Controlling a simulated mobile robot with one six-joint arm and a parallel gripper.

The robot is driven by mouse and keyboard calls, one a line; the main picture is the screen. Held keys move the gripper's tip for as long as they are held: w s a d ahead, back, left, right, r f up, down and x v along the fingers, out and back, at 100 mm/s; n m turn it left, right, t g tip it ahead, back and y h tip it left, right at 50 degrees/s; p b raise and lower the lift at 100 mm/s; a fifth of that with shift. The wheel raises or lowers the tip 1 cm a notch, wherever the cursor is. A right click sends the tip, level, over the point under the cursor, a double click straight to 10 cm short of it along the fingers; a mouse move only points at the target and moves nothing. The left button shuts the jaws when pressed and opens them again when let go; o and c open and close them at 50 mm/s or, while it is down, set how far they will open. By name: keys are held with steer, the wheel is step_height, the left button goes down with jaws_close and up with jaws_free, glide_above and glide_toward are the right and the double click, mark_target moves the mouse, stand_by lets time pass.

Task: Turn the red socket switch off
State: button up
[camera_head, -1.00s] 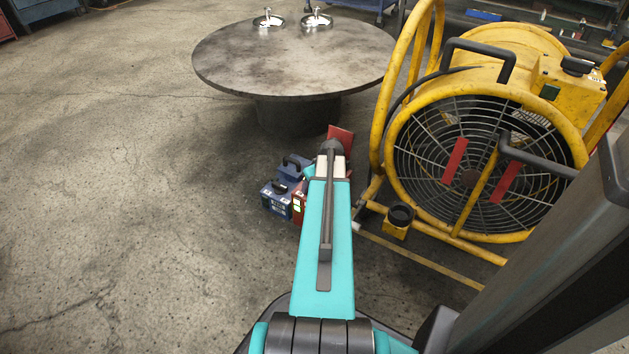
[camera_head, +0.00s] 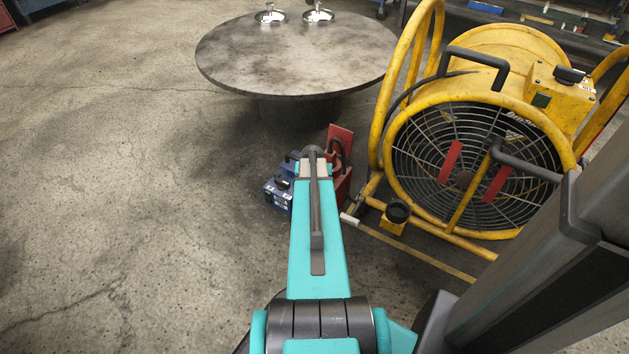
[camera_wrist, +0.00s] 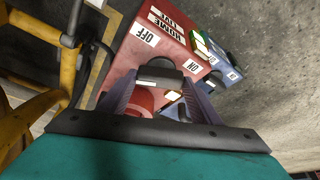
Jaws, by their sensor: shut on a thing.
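The red socket box (camera_wrist: 165,42) fills the upper middle of the wrist view, turned at an angle, with white labels reading "HOME LIVE", "OFF" and "ON". In the head view the red box (camera_head: 342,186) stands on the floor, partly hidden by my arm. My gripper (camera_wrist: 159,82) is at the box's face, shut on a dark switch handle (camera_wrist: 160,70) between the OFF and ON labels. A red round part (camera_wrist: 141,100) and a small lit yellowish part show between the fingers. In the head view my arm hides the fingers.
Blue boxes (camera_head: 279,192) stand left of the red one. A yellow fan (camera_head: 475,150) with a tube frame stands close on the right. A round table (camera_head: 300,60) with two shiny dishes is behind. Open floor lies to the left.

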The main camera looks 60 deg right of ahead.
steer(key=shift+w+a+m+g+p, duration=0.1)
steer(key=shift+m+g+p, duration=0.35)
steer(key=shift+m, duration=0.8)
steer(key=shift+w+m+g+p, duration=0.1)
steer(key=shift+m+g+p, duration=0.35)
steer(key=shift+m, duration=1.1)
steer(key=o, duration=1.1)
steer(key=p+v, duration=0.3)
steer(key=v, duration=1)
steer(key=shift+w+a+r, duration=0.15)
steer(key=shift+a+r, duration=0.1)
steer(key=shift+r, duration=0.05)
